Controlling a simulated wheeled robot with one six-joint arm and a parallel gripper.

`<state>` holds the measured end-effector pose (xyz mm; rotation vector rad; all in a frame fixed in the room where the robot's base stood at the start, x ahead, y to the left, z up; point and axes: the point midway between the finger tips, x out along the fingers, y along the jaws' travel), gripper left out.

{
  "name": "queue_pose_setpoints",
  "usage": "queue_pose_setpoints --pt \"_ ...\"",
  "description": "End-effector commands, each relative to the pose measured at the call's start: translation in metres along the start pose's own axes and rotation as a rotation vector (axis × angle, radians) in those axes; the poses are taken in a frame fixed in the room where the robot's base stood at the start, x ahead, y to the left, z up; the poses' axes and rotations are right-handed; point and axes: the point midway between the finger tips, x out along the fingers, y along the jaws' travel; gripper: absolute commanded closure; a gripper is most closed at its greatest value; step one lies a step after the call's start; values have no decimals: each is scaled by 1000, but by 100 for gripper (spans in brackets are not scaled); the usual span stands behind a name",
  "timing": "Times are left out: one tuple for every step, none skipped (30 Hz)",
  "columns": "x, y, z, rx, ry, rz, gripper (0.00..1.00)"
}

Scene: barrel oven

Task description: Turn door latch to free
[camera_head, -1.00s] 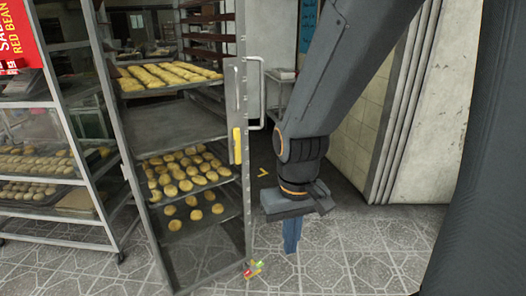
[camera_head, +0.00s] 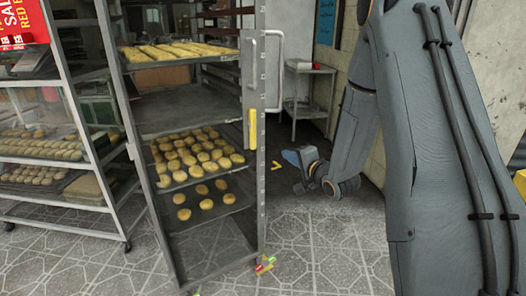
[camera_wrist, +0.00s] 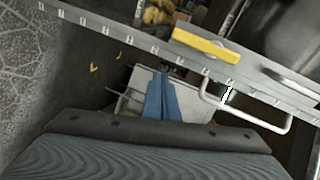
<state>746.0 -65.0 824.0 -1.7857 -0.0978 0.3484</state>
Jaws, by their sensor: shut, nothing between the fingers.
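The yellow latch (camera_head: 252,130) is a small upright bar on the front post of the tall metal rack, below a long metal plate. In the wrist view the yellow latch (camera_wrist: 205,45) lies slanted along the perforated post, beyond and right of my fingers. My gripper (camera_head: 291,157) is right of and lower than the latch in the head view, apart from it. In the wrist view my gripper's blue fingers (camera_wrist: 161,82) are together with nothing between them. A bent metal handle (camera_head: 281,72) sticks out from the post above the latch.
The rack holds trays of pastries (camera_head: 195,155). A second rack (camera_head: 65,150) stands at left. A small metal table (camera_head: 310,70) is behind, near the wall.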

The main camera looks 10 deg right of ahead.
Motion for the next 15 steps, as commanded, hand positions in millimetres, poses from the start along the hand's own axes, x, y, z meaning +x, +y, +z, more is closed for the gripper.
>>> queue_pose_setpoints --pt "3 5 -1 55 -9 -51 100" --pt "4 4 -2 85 -14 -79 100" --pt "4 3 -2 120 -23 -111 100" --pt "4 3 -2 142 -28 -131 100" --pt "4 2 -3 160 -33 -149 100" --pt "4 0 -3 178 -39 -167 100" --pt "5 0 -3 188 -42 -176 100" --pt "6 -1 -3 195 -45 -183 100" --pt "7 -2 -2 201 -48 -189 100" --pt "9 -3 -2 203 -49 -191 100" --pt "12 -3 -2 204 -49 -192 100" --pt "16 -5 -2 204 -49 -192 100" --pt "20 -6 -2 203 -49 -192 100" --pt "25 -7 -1 203 -50 -192 100" --pt "32 -9 -1 202 -50 -193 100"
